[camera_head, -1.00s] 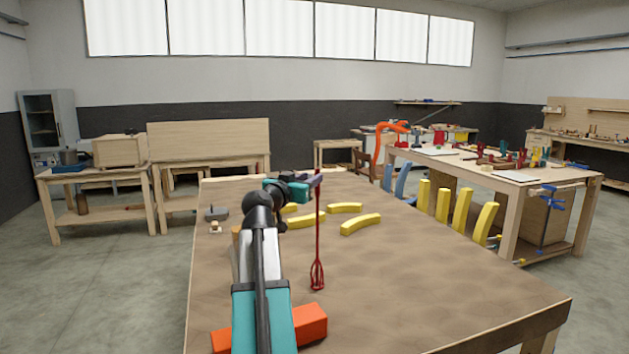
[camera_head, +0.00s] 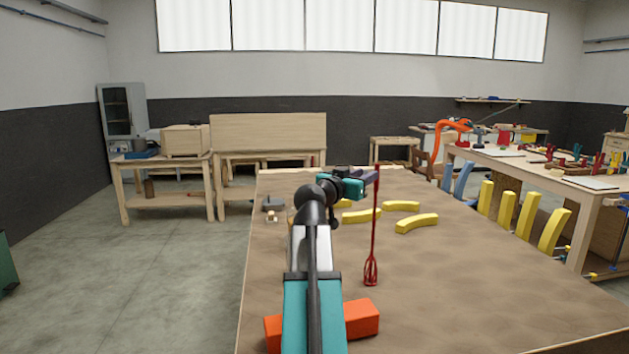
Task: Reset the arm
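My arm reaches forward over the brown-topped table (camera_head: 480,290). My gripper (camera_head: 372,175), with teal body and dark purple fingers, is above the far part of the table. A thin red whisk-like tool (camera_head: 374,230) hangs upright from the fingers, wire end down. The fingers appear shut on its top end, though the grip itself is small in view. Whether the wire end touches the table I cannot tell.
Curved yellow pieces (camera_head: 417,223) lie on the table beyond the tool. An orange-red block (camera_head: 361,319) lies near my arm, partly hidden by it. Yellow (camera_head: 527,216) and blue upright pieces stand along the right edge. Open floor (camera_head: 150,280) is at left.

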